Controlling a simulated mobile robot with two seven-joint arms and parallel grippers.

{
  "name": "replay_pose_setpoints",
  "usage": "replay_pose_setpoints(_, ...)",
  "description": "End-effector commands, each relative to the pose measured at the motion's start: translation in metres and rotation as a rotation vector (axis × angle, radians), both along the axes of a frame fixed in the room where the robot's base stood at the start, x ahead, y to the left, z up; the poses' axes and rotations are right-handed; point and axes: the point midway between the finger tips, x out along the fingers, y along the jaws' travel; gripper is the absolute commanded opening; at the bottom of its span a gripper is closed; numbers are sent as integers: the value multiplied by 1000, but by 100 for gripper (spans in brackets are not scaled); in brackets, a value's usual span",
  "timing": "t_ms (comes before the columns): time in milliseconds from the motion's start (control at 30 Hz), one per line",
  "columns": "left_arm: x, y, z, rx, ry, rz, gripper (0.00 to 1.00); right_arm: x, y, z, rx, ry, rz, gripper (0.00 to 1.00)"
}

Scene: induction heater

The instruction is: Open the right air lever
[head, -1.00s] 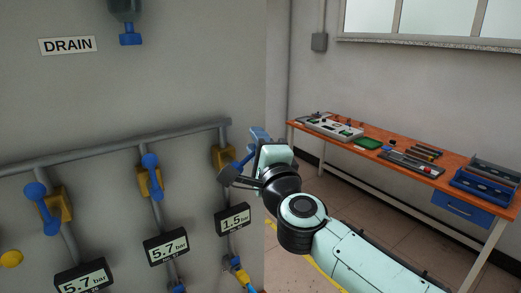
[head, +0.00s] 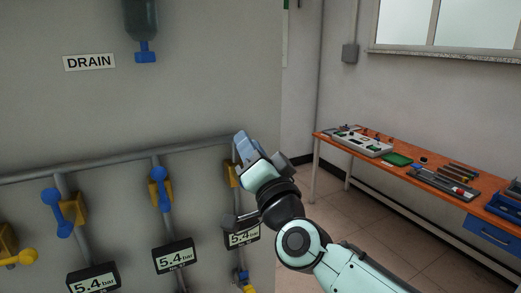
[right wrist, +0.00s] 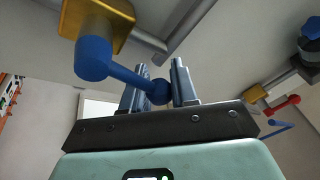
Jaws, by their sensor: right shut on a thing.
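The right air lever (right wrist: 125,76) is a blue handle with a round knob on a yellow valve body (right wrist: 108,18). In the right wrist view the knob sits between the two fingers of my right gripper (right wrist: 158,78), which is shut on it. In the head view my right gripper (head: 243,146) is at the rightmost valve and hides most of it; a strip of the yellow body (head: 231,174) shows. The gauge (head: 242,236) below reads 5.4 bar, partly covered by my arm. My left gripper is not in view.
A grey pipe (head: 110,164) runs above the valves. An orange workbench (head: 400,172) with tools stands at the right, beyond open floor.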

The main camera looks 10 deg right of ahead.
Motion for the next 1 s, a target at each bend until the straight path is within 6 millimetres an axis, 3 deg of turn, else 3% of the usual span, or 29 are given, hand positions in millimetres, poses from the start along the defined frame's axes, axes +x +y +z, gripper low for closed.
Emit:
replay_pose_setpoints(300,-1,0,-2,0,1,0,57,-6,16,2,-130,-48,17,0)
replay_pose_setpoints(900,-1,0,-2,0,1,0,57,-6,21,-4,-169,-49,24,0)
replay_pose_setpoints(933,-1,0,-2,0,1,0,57,-6,21,-4,-168,-49,25,34)
replay_pose_setpoints(1000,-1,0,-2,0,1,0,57,-6,21,-5,-169,-48,24,52)
